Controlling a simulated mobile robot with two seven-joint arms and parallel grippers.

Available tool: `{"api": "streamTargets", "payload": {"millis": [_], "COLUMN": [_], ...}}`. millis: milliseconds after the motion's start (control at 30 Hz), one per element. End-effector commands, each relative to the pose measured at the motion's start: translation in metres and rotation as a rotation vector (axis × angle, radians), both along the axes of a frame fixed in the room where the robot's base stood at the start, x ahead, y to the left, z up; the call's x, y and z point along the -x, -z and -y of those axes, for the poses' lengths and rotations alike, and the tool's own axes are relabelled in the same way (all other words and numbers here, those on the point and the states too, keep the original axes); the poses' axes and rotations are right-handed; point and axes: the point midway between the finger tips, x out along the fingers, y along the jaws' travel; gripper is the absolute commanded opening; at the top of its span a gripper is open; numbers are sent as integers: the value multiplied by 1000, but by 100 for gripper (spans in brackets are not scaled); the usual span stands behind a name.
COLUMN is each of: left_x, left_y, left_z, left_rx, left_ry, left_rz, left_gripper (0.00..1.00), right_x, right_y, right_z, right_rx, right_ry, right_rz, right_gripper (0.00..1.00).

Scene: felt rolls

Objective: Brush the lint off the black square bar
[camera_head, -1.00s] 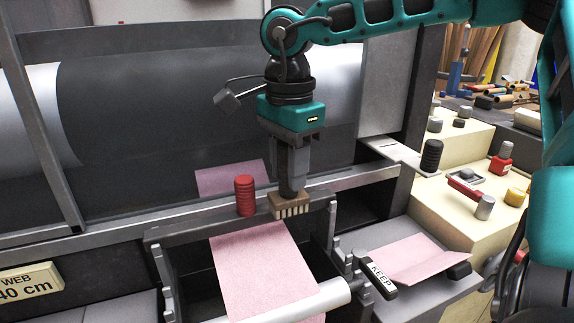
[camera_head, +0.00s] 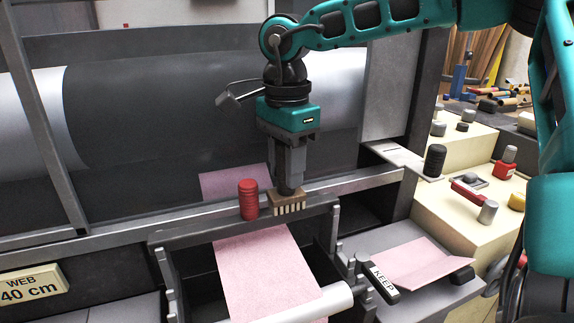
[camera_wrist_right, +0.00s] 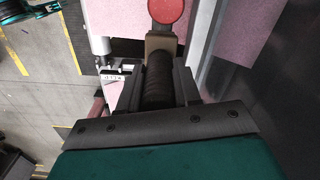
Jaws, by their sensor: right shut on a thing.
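My right gripper (camera_head: 290,180) points down and is shut on the brush. The brush (camera_head: 287,201) has a brown head with pale bristles facing down. Its black ribbed handle shows between the jaws in the right wrist view (camera_wrist_right: 159,80). The brush head is at the dark square bar (camera_head: 195,231), right of the red knob (camera_head: 249,200). I cannot tell whether the bristles touch the bar. Any lint is too small to make out. My left gripper is not in view.
A pink felt web (camera_head: 262,270) runs from the bar over a pale roller (camera_head: 325,302). A large dark roll (camera_head: 190,115) stands behind a metal rail (camera_head: 350,184).

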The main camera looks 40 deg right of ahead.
Motion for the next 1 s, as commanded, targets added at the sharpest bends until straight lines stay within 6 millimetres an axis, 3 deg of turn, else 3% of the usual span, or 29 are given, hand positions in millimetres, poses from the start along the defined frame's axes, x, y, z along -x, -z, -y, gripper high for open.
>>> {"api": "streamTargets", "payload": {"millis": [433, 767, 1000], "left_x": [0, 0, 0], "left_y": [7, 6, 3], "left_z": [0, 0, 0], "left_rx": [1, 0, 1], "left_ry": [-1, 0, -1], "left_rz": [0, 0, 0], "left_gripper": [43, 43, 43], "right_x": [23, 22, 9], "right_y": [0, 0, 1], "right_z": [-7, -7, -3], "right_rx": [-1, -1, 0], "right_ry": [0, 1, 2], "right_rz": [-3, -3, -4], "right_gripper": [2, 2, 2]}}
